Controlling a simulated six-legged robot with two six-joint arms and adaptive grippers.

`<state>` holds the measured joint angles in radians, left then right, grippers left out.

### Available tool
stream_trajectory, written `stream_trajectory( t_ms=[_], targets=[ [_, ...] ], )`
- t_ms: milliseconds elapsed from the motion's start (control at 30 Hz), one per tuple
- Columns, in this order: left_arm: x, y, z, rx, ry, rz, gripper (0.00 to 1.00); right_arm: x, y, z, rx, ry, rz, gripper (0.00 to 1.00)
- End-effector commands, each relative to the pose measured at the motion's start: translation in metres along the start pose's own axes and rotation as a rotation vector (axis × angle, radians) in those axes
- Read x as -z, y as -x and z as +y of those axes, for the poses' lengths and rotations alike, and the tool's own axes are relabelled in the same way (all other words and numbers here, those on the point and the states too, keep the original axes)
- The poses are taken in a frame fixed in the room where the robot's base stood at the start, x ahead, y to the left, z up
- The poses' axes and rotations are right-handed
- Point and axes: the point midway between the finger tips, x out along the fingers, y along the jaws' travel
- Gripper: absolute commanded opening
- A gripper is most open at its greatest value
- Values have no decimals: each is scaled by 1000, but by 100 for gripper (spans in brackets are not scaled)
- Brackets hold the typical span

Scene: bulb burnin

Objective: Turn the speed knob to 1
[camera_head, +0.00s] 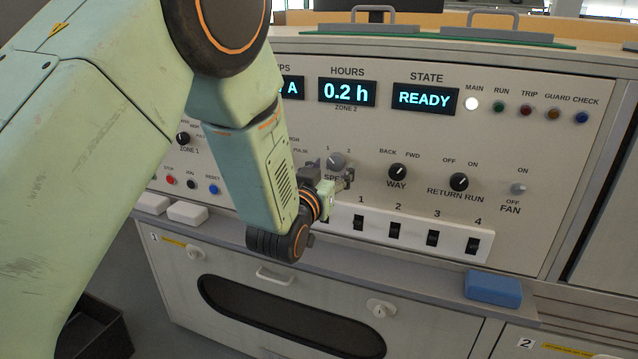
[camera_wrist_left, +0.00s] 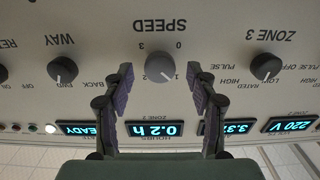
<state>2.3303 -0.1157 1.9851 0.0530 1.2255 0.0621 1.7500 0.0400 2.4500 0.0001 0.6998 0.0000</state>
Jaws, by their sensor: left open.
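The grey speed knob (camera_head: 336,161) is on the control panel, above the partly hidden SPEED label, with 1 and 2 printed above it. In the left wrist view, which is upside down, the knob (camera_wrist_left: 160,67) lies between my fingers, under the labels 0 and 3. Its pointer seems to face lower right in that view, toward the 1 side, but I cannot read it surely. My left gripper (camera_head: 330,176) is open in front of the knob; in the wrist view its fingers (camera_wrist_left: 160,82) are on either side, with gaps. My right gripper is not in view.
The WAY knob (camera_head: 398,172) and RETURN RUN knob (camera_head: 459,182) are right of it. The ZONE 3 knob (camera_wrist_left: 265,66) is on its other side. Below is a white switch strip (camera_head: 455,240). A blue block (camera_head: 493,288) lies on the ledge. The display reads READY (camera_head: 425,98).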

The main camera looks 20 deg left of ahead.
Motion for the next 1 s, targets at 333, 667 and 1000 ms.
stream_trajectory(
  t_ms=[333,667,1000],
  targets=[
    [0,62,0,-1,-2,-2,58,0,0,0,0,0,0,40],
    [0,102,0,0,-1,-1,58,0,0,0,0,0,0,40],
    [0,106,0,0,0,1,58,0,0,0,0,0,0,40]
  ],
)
